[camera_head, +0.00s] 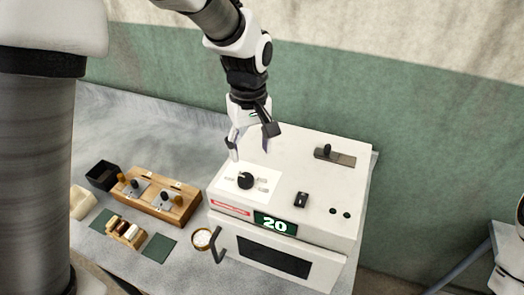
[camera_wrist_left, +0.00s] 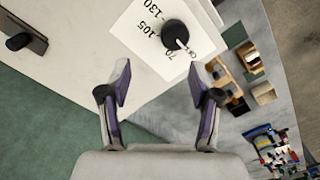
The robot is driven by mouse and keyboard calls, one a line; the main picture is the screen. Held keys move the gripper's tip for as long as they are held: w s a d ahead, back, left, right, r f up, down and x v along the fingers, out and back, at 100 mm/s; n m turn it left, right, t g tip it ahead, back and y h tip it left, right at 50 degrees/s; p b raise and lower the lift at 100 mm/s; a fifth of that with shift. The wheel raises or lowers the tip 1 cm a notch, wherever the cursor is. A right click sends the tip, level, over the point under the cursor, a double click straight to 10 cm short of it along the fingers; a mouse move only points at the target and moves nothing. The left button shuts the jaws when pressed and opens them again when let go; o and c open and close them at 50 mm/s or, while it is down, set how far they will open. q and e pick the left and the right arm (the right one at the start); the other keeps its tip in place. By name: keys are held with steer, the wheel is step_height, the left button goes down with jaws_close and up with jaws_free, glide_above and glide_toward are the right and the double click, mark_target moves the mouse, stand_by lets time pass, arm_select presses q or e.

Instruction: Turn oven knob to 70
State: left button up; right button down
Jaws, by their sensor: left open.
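The white oven (camera_head: 290,185) stands on the table, with a black round knob (camera_head: 246,181) on a white label plate (camera_head: 262,184) on its top. The display (camera_head: 276,224) reads 20. My left gripper (camera_head: 252,141) is open, above and just behind the knob, holding nothing. In the left wrist view the knob (camera_wrist_left: 175,34) lies beyond the open fingertips, apart from them. The label (camera_wrist_left: 148,42) also shows 105 and 130.
The oven door has a dark handle (camera_head: 217,245). A wooden tray (camera_head: 157,196), a black box (camera_head: 102,175) and small green mats stand left of the oven.

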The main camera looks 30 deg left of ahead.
mark_target(246, 179)
arm_select(q)
steer(key=shift+s+f, duration=0.15)
steer(key=shift+f, duration=0.05)
steer(key=s+f+p, duration=0.1)
steer(key=s, duration=0.1)
steer(key=s+f, duration=0.2)
steer(key=shift+s+p, duration=0.1)
steer(key=shift+p, duration=0.3)
steer(key=f, duration=0.1)
steer(key=w+f, duration=0.2)
steer(key=shift+w+f, duration=0.25)
steer(key=shift+f, duration=0.1)
steer(key=shift+w, duration=0.15)
steer(key=shift+s, duration=0.2)
steer(key=shift+s+r, duration=0.2)
steer(key=shift+s, duration=0.15)
steer(key=c, duration=0.5)
steer(key=shift+s+d+r, duration=0.1)
steer(key=shift+s, duration=0.1)
steer(key=c, duration=0.6)
steer(key=shift+w, duration=0.15)
steer(key=shift+c, duration=0.2)
arm_select(e)
steer(key=s+r, duration=0.2)
steer(key=r, duration=0.1)
